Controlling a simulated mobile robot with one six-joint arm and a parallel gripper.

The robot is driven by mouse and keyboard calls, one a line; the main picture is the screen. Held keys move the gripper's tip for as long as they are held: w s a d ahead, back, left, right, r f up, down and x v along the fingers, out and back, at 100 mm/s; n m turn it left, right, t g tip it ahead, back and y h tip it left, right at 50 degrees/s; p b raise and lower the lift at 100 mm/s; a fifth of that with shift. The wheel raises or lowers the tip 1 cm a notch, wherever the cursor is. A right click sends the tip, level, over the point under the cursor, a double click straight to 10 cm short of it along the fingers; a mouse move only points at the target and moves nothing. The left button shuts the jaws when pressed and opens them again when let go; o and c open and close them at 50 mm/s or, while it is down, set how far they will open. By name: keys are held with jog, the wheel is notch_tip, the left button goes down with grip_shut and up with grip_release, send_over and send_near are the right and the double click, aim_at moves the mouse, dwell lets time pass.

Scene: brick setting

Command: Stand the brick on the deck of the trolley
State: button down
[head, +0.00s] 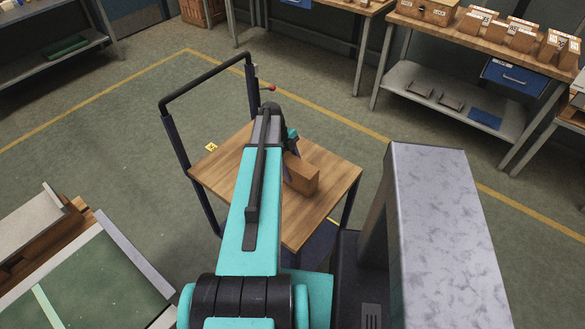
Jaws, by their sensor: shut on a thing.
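The trolley has a wooden deck (222,175) and a dark push handle (205,82) at its far left side. A brown brick (303,178) is at the right part of the deck, by the end of my arm. My gripper (291,152) is over the deck and shut on the brick's far end. My arm hides part of the gripper and the middle of the deck. I cannot tell whether the brick's underside touches the deck.
A bench with a green top (90,285) is at the lower left. A workbench (480,45) with boxes and a blue drawer stands at the back right. A grey shelf (55,55) is at the upper left.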

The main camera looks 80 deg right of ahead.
aim_at(284, 156)
jog(key=c, duration=0.8)
grip_release()
jog(key=shift+f, duration=0.1)
jog(key=b+v, duration=0.4)
jog(key=v, duration=0.6)
jog(key=shift+w+d+r, duration=0.1)
jog(key=shift+r, duration=0.3)
jog(key=shift+w+r, duration=0.2)
jog(key=shift+r, duration=0.45)
